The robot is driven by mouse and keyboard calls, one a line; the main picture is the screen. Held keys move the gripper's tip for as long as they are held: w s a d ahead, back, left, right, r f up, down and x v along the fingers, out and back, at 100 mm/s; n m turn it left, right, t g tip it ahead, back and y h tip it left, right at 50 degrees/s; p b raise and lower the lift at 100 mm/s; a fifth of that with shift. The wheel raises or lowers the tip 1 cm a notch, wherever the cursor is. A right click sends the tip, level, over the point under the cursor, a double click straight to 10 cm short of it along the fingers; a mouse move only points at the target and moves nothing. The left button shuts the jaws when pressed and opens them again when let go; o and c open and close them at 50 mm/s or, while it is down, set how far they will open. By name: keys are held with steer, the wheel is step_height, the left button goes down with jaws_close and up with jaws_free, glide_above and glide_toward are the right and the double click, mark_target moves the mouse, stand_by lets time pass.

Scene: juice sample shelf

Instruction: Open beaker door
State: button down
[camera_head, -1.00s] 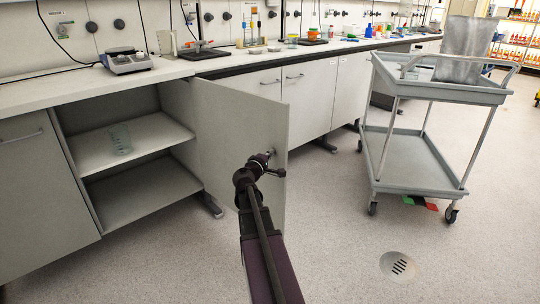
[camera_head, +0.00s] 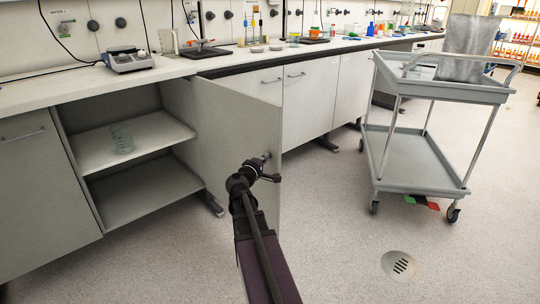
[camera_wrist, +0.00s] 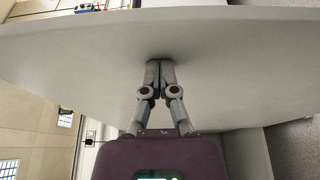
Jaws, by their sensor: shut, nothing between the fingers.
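The beaker cabinet door (camera_head: 228,125) stands wide open, swung out to the right of its compartment. Its inner face is turned toward my head camera. A clear glass beaker (camera_head: 122,138) stands upright on the shelf inside the cabinet. My gripper (camera_head: 266,157) is at the door's inner face, near its free edge. In the wrist view my gripper (camera_wrist: 160,64) has its fingers together, empty, pointing at the pale door panel (camera_wrist: 235,60). The tips look at or very near the panel; contact is hard to tell. The door's outer face and handle are hidden.
The cabinet shelf (camera_head: 150,140) is otherwise bare. A grey two-tier trolley (camera_head: 415,165) stands to the right on open floor. Closed cupboards (camera_head: 310,95) line the bench behind the door. The worktop holds a balance-like device (camera_head: 127,60) and glassware. A floor drain (camera_head: 399,264) lies at lower right.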

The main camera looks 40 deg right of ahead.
steer(key=s+a, duration=0.1)
steer(key=s, duration=0.8)
steer(key=shift+a, duration=0.3)
steer(key=w+a+f+m+g+y+p, duration=0.15)
steer(key=a+f+y, duration=0.4)
steer(key=a, duration=0.65)
steer(key=w+a+f+m+g+y+p, duration=0.1)
steer(key=w+a+f+m+g+y, duration=0.15)
steer(key=a+f+y, duration=0.6)
steer(key=s+a+g+y+p, duration=0.1)
steer(key=s+a+y, duration=0.1)
steer(key=a, duration=1)
steer(key=s+a+g+y+p, duration=0.1)
steer(key=s+a, duration=0.1)
steer(key=a, duration=1)
step_height(320, 180, up, 38)
steer(key=p, duration=3.7)
steer(key=shift+w+d+f+p, duration=0.15)
steer(key=shift+d+f+p, duration=0.05)
steer(key=shift+d+p, duration=0.2)
